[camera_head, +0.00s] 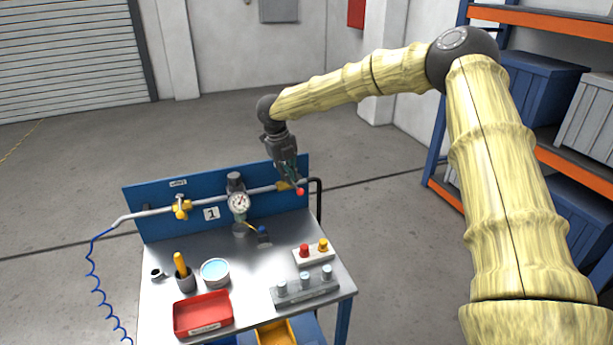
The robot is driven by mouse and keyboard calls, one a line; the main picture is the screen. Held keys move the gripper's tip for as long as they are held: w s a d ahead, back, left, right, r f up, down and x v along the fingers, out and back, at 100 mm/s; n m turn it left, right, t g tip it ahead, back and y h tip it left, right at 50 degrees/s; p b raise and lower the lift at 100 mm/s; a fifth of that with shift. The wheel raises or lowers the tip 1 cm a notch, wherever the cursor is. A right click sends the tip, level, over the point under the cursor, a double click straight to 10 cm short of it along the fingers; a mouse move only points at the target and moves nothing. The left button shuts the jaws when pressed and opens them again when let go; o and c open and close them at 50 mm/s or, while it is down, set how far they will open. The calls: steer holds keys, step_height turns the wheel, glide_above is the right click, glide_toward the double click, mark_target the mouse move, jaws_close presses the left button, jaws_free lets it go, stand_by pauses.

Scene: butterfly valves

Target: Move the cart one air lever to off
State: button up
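The cart (252,262) has a blue back panel (150,224) with a small plate reading "1" (211,213). A grey pipe (215,201) runs across the panel. A yellow valve (181,209) sits on the pipe at the left, below a small label (178,183) too small to read surely. Another yellow fitting (284,186) sits on the pipe at the right, partly behind my gripper (291,180). A red ball-like tip (300,192) shows just below my fingers; I cannot tell whether they touch it. My gripper points down; its fingers are too small to judge.
A round gauge (238,202) stands mid-pipe. The cart top holds a red tray (203,314), a cup (215,272), a button box (313,253) and a grey block with knobs (305,287). A blue hose (93,280) hangs left. Shelving (545,145) stands right.

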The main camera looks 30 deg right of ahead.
steer(key=shift+o, duration=1.1)
steer(key=shift+w+a, duration=0.1)
steer(key=shift+r, duration=0.1)
step_height(320, 180, up, 11)
steer(key=a, duration=0.2)
steer(key=shift+a, duration=0.15)
